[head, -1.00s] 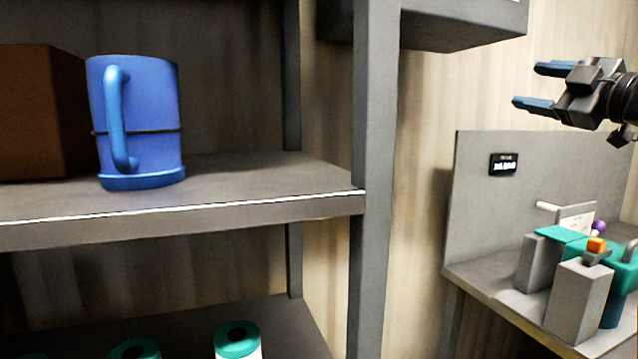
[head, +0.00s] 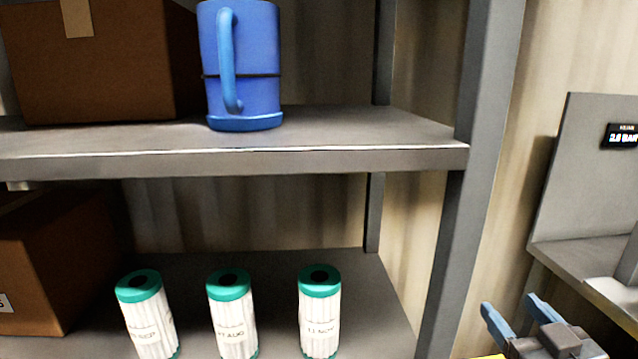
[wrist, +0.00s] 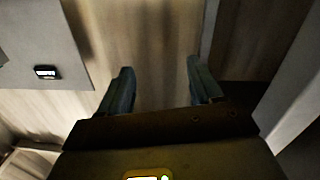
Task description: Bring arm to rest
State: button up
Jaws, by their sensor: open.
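My gripper (head: 512,304) is at the lower right of the head view, in front of the wall between the shelf unit and the grey bench. Its two blue fingers are apart, with nothing between them. In the wrist view the fingers (wrist: 160,72) also stand apart, and only wall panelling shows past them. The rest of my arm is mostly out of the head view.
A grey shelf unit (head: 350,160) holds a blue jug (head: 250,60), a brown box (head: 100,75) and a lower brown box (head: 60,260). Three white filter cartridges with green caps (head: 320,310) stand below. A grey bench (head: 585,265) with a display (head: 624,136) is right.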

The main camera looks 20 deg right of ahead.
jog(key=s+a+f+g+y, duration=0.1)
jog(key=s+a+f, duration=0.3)
jog(key=s+a, duration=0.2)
jog(key=s+a+f+y, duration=0.1)
jog(key=s+a+f, duration=0.3)
jog(key=s+a, duration=0.15)
jog(key=s+a+y, duration=0.1)
jog(key=s+a, duration=0.1)
jog(key=s, duration=0.3)
jog(key=s+a+r+n+y, duration=0.1)
jog(key=s+a, duration=0.1)
jog(key=s, duration=0.4)
jog(key=s+a+g+y, duration=0.1)
jog(key=s+a, duration=0.1)
jog(key=s, duration=0.4)
jog(key=shift+s+a+r+n, duration=0.15)
jog(key=shift+a+r+n, duration=0.1)
jog(key=shift+n, duration=0.05)
jog(key=shift+c, duration=0.4)
